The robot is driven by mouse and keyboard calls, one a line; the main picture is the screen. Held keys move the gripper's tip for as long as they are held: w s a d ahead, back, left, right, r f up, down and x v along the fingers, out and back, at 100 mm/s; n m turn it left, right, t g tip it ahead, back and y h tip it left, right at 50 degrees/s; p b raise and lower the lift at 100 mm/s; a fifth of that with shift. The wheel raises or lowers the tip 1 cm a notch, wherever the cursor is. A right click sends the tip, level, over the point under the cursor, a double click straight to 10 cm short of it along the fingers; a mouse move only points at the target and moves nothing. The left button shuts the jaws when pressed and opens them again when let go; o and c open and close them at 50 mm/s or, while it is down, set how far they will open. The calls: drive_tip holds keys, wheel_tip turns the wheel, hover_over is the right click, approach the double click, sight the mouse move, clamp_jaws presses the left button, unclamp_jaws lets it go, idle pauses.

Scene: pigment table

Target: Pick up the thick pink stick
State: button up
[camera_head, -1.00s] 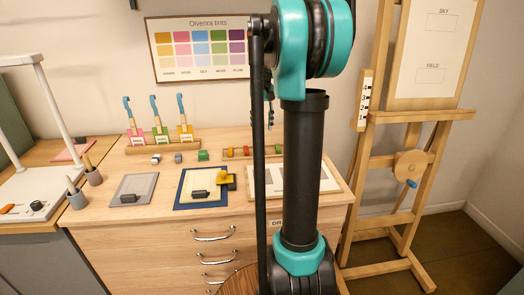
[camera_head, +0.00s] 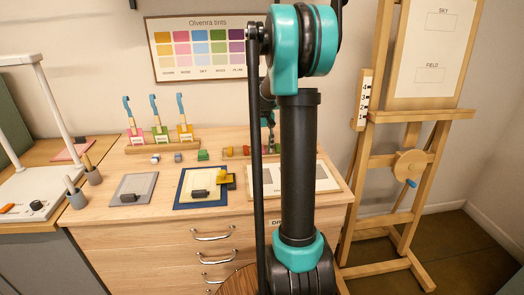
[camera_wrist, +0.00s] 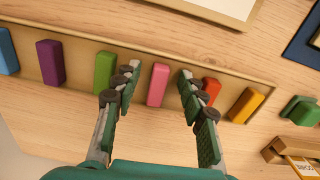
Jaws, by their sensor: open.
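The thick pink stick (camera_wrist: 157,84) lies in a shallow tan tray (camera_wrist: 75,41) on the wooden table, in the wrist view. My gripper (camera_wrist: 156,75) is open, with one finger on each side of the pink stick. Gaps show between the stick and both fingers, so it is not held. The green stick (camera_wrist: 105,71) is beside the left finger, and the red stick (camera_wrist: 212,88) is partly covered by the right finger. In the head view, my arm hides the pink stick, and part of my gripper (camera_head: 268,140) shows behind the arm.
Purple (camera_wrist: 50,62), blue (camera_wrist: 7,50) and orange (camera_wrist: 246,105) sticks lie in the same tray. A green block (camera_wrist: 301,111) sits just outside it at right. A framed board (camera_head: 323,178) lies nearer the table's front. An easel (camera_head: 412,118) stands to the right.

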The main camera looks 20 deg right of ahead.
sight(263, 149)
clamp_jaws()
drive_tip(key=shift+r, duration=0.1)
wheel_tip(263, 149, up, 20)
idle(0.7)
